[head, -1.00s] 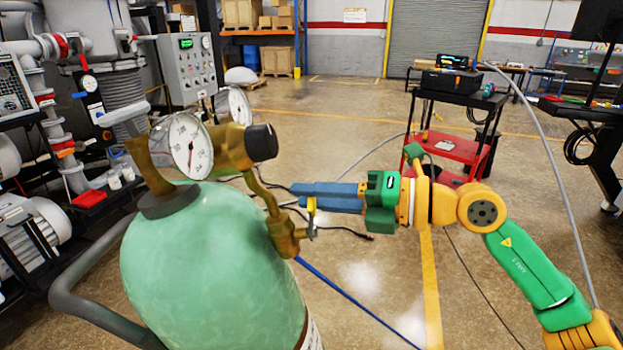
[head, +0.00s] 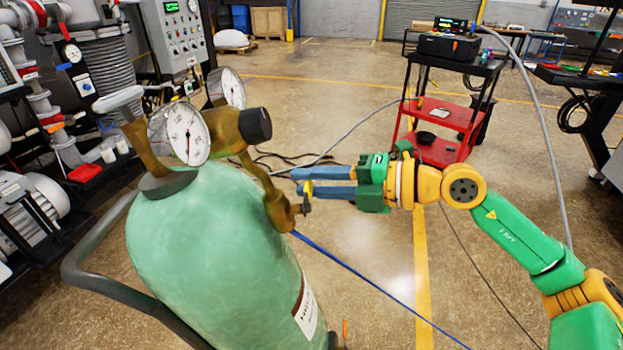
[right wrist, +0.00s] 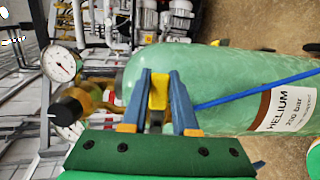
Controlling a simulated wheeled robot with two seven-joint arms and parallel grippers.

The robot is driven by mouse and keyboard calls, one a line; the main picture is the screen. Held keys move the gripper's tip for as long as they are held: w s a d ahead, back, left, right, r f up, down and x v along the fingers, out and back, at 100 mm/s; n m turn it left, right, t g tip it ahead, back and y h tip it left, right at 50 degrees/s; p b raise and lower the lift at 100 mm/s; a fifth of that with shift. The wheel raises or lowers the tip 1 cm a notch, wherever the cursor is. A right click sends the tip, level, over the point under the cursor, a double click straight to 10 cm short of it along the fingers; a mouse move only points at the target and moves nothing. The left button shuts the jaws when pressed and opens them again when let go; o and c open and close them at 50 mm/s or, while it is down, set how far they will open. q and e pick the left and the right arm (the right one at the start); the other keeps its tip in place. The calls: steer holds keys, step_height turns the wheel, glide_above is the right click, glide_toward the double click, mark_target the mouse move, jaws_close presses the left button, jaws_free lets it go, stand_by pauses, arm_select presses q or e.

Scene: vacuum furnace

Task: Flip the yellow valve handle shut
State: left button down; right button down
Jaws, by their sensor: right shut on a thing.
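The yellow valve handle (head: 308,188) is small and sits at the brass regulator's outlet (head: 279,207), on the right side of the green helium cylinder (head: 215,250). My right gripper (head: 299,181) reaches in from the right, its blue fingers shut on the handle. The right wrist view shows the yellow handle (right wrist: 158,92) between the two blue fingers, in front of the green cylinder. The fingers partly cover the handle in the head view. My left gripper is not in view.
Two round gauges, one of them the front gauge (head: 187,134), and a black knob (head: 255,125) stand close above the handle. A blue hose (head: 365,283) runs from the outlet to the lower right. A red cart (head: 440,150) stands behind my right arm. Open floor lies between.

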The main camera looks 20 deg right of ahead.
steer(key=shift+f, duration=0.1)
steer(key=c, duration=0.7)
jaws_free()
steer(key=shift+d+b, duration=0.15)
steer(key=shift+b, duration=0.15)
steer(key=b+v, duration=0.4)
steer(key=v, duration=0.2)
steer(key=shift+s+d+b, duration=0.2)
steer(key=shift+s+b, duration=0.05)
steer(key=shift+b, duration=0.15)
